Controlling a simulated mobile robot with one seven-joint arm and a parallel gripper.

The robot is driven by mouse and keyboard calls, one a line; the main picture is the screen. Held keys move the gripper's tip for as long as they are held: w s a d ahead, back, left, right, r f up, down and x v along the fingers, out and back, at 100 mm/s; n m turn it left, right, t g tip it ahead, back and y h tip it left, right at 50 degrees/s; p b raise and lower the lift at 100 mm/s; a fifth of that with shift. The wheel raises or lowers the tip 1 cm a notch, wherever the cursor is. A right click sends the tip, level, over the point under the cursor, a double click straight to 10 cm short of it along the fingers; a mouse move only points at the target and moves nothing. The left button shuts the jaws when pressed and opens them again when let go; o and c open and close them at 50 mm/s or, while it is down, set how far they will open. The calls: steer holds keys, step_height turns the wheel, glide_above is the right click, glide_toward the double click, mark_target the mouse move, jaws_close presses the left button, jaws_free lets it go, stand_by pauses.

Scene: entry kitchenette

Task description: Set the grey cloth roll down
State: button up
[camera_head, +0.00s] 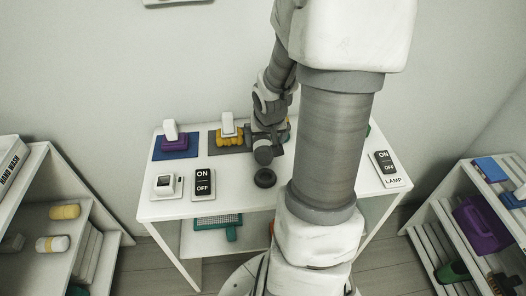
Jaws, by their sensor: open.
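My arm reaches over the white table (230,205), and my gripper (264,156) is at its far end, low over the middle of the top. The gripper is open; its fingers are small and hard to make out. A small dark grey round thing (265,179) rests on the table just in front of the gripper and looks apart from it. I cannot tell whether it is the grey cloth roll. No other thing in view is clearly that roll; my arm hides part of the table's middle and right.
On the table are a purple thing on a blue mat (188,153), a yellow thing (229,136) on a dark mat, a white box (166,185), an ON/OFF panel (203,183) and a LAMP panel (386,163). Shelves (93,225) stand left and right (437,235).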

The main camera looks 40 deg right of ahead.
mark_target(264, 144)
steer(key=shift+b+x, duration=1.15)
steer(key=shift+x, duration=1.05)
steer(key=shift+w+a, duration=0.1)
steer(key=shift+f, duration=0.25)
steer(key=shift+c, duration=0.2)
steer(key=c, duration=1.5)
